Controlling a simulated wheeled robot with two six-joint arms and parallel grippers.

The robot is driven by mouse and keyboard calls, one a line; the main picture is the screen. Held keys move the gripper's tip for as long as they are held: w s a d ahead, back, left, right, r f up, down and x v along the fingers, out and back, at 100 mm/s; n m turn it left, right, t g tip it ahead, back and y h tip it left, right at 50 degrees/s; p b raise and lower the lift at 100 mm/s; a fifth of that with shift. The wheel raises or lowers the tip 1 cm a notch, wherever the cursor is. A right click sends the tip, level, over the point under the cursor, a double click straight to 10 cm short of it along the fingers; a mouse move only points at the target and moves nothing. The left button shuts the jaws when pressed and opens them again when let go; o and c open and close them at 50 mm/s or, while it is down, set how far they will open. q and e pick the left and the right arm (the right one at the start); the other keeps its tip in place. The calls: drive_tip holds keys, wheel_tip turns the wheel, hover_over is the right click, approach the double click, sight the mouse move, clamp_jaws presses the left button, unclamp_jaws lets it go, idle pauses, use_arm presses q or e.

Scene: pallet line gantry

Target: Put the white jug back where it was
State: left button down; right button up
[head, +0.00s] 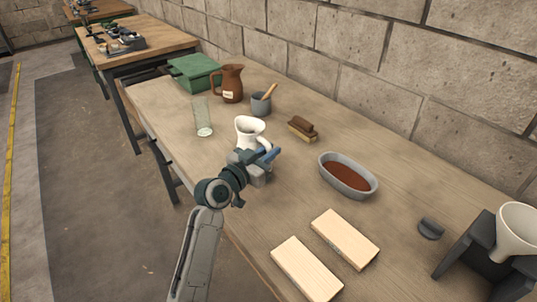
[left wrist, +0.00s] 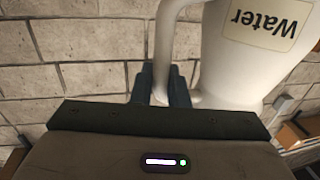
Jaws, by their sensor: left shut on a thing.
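The white jug (head: 250,131) is at the middle of the workbench in the head view, its lower part hidden behind my left gripper (head: 268,154). In the left wrist view the jug (left wrist: 240,70) fills the upper right, with a label reading "Water" that appears upside down. My left gripper (left wrist: 163,85) is shut on the jug's handle (left wrist: 165,45). I cannot tell whether the jug's base touches the bench. My right gripper is not in view.
On the bench (head: 225,150) stand a clear glass (head: 203,117), a brown jug (head: 230,83), a grey pot (head: 261,104), a brush (head: 303,129), a grey dish of brown stuff (head: 347,176), two wooden blocks (head: 344,238) and a funnel on a stand (head: 517,230). A green box (head: 195,71) stands at the far end.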

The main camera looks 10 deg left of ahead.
use_arm(q)
drive_tip(key=shift+f, duration=0.7)
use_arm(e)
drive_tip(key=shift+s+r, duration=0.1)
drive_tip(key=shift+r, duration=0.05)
use_arm(q)
drive_tip(key=shift+f, duration=0.1)
drive_tip(key=shift+f, duration=0.15)
drive_tip(key=c, duration=1.6)
unclamp_jaws()
drive_tip(key=shift+o, duration=1)
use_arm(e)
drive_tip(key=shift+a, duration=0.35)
